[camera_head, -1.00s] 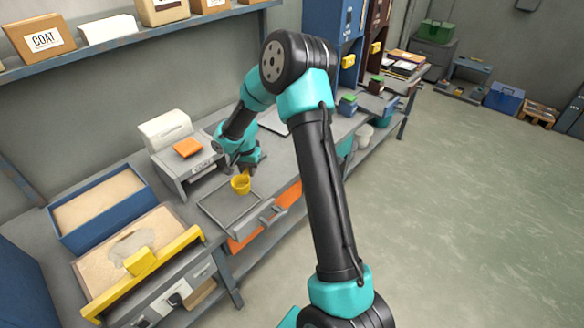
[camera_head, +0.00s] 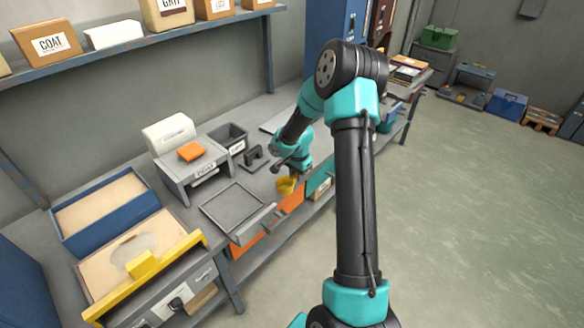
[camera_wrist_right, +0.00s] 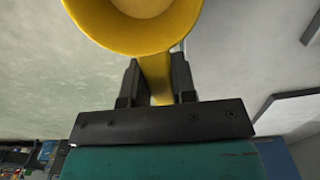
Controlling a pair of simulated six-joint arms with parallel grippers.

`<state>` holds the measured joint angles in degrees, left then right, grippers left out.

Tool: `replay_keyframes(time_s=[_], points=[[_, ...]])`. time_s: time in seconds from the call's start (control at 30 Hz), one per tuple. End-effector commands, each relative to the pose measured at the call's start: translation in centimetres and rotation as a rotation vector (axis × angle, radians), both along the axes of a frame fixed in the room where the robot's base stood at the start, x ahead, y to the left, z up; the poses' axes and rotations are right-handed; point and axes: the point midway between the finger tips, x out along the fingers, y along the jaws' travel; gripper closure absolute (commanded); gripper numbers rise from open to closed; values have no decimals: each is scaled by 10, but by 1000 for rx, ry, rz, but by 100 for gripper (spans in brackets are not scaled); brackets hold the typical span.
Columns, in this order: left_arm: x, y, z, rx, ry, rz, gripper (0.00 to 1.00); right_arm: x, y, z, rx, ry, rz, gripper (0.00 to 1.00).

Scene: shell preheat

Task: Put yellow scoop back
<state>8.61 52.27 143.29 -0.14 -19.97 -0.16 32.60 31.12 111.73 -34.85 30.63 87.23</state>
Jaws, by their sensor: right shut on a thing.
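The yellow scoop (camera_head: 286,185) is held by my right gripper (camera_head: 296,175) above the front edge of the grey workbench, right of a grey tray. In the right wrist view the gripper (camera_wrist_right: 158,85) is shut on the scoop's handle (camera_wrist_right: 155,75), and the round cup (camera_wrist_right: 135,22) of the scoop fills the top of the picture. The inside of the cup is only partly seen. My left gripper is not in view.
A shallow grey tray (camera_head: 207,209) lies on the bench left of the scoop. Behind are a black bin (camera_head: 240,131) and a dark bracket-like holder (camera_head: 246,164). A blue-framed sand box (camera_head: 68,236) and a yellow-barred sand box (camera_head: 97,302) stand at left.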

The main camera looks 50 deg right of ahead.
Motion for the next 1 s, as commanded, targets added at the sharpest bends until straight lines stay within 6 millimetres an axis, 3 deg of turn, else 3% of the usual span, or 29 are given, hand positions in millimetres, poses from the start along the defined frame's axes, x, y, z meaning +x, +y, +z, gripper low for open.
replay_keyframes(time_s=[0.7,1.0], points=[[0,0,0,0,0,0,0,71,-89,-12,-1,-1,-1,100],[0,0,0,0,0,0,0,94,-118,-15,0,0,-1,100]])
